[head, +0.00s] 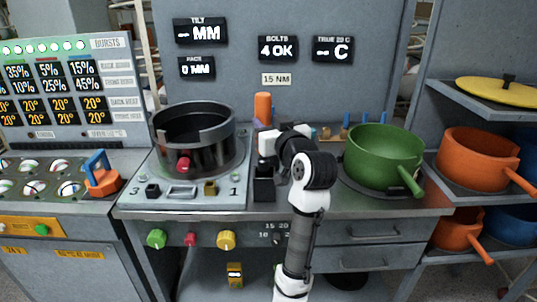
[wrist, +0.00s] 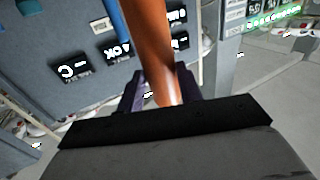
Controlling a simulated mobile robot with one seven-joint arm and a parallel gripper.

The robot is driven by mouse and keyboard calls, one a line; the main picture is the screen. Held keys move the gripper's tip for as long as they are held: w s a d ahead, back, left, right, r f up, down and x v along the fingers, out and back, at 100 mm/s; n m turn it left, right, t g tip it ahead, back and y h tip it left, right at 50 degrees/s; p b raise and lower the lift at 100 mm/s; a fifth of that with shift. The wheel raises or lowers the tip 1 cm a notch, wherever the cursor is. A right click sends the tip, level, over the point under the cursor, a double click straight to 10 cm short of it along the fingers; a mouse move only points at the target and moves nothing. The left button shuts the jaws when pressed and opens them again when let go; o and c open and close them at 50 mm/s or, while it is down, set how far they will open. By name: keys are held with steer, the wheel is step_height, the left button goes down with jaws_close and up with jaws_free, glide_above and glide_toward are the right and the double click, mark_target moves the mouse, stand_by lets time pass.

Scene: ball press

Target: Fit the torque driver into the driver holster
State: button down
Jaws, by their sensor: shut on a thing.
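The torque driver shows as an orange handle (head: 263,107) standing upright above my gripper (head: 266,140) in the head view. In the wrist view the same orange handle (wrist: 152,45) runs between the two dark fingers of my gripper (wrist: 161,88), which is shut on it. The driver's lower end is hidden by the gripper and wrist. A black upright block (head: 263,186), which looks like the driver holster, stands on the bench below my gripper. I cannot tell whether the driver touches it.
A dark round press pot (head: 194,140) stands just left of my gripper. A green pan (head: 384,157) sits to the right, with small blue-handled pieces (head: 347,122) behind. An orange-and-blue tool (head: 101,178) is at far left. A grey panel with displays (head: 290,80) rises behind.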

steer(key=shift+f+p, duration=0.35)
steer(key=shift+f, duration=4)
steer(key=c, duration=0.9)
jaws_free()
steer(key=shift+s, duration=0.1)
